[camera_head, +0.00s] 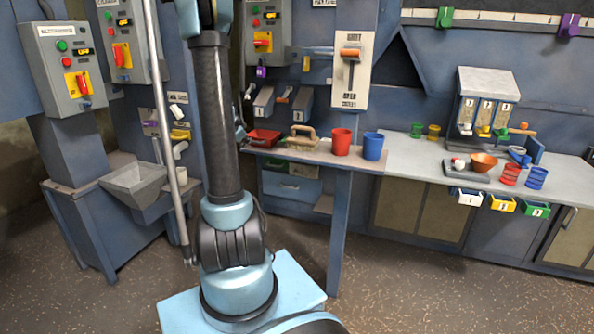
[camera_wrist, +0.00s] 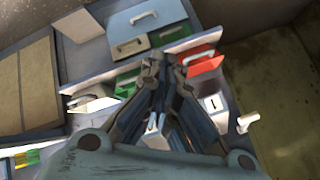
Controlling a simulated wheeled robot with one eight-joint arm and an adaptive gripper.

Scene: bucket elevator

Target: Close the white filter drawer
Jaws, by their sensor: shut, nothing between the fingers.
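A small white-fronted drawer (camera_head: 467,197) juts out under the front edge of the right-hand counter, leftmost in a row with a yellow drawer (camera_head: 502,204) and a green drawer (camera_head: 534,208). I cannot tell exactly how far out it stands. My gripper (camera_wrist: 160,65) is in the middle of the wrist view, its fingers together and empty. It is near a red tray (camera_wrist: 202,60) and a blue drawer with a white handle (camera_wrist: 143,25). The white drawer is not clearly identifiable in the wrist view.
A red cup (camera_head: 341,142) and a blue cup (camera_head: 373,146) stand on the counter (camera_head: 415,163). An orange bowl (camera_head: 484,161) and a dispenser (camera_head: 484,98) stand above the drawers. A support post (camera_head: 340,215) stands under the counter. The floor before the cabinets is clear.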

